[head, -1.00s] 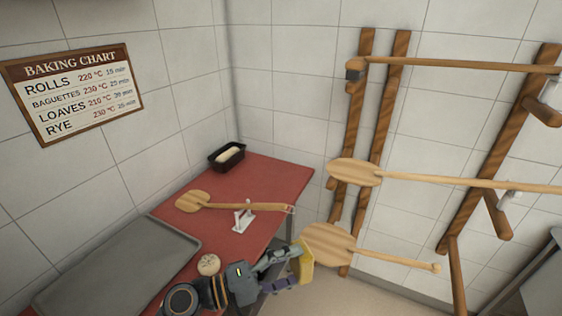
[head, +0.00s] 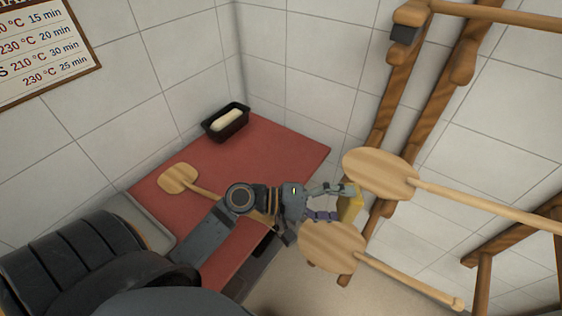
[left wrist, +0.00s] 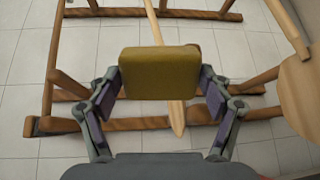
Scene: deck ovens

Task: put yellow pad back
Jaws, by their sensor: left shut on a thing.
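The yellow pad (left wrist: 160,73) is held between the two fingers of my left gripper (left wrist: 160,88) in the left wrist view. In the head view my left gripper (head: 335,203) is past the edge of the red counter, close to the wooden rack (head: 392,112). The pad (head: 350,206) shows there only in part, behind the fingers and near two wooden peels. In the left wrist view the rack's wooden bars (left wrist: 140,123) lie beyond the pad. My right gripper is not in view.
Two peels, the upper (head: 380,173) and the lower (head: 332,246), hang on the rack close beside my left gripper. The red counter (head: 270,150) bears a black loaf tin (head: 226,122), a small peel (head: 178,178) and a metal tray (head: 150,225).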

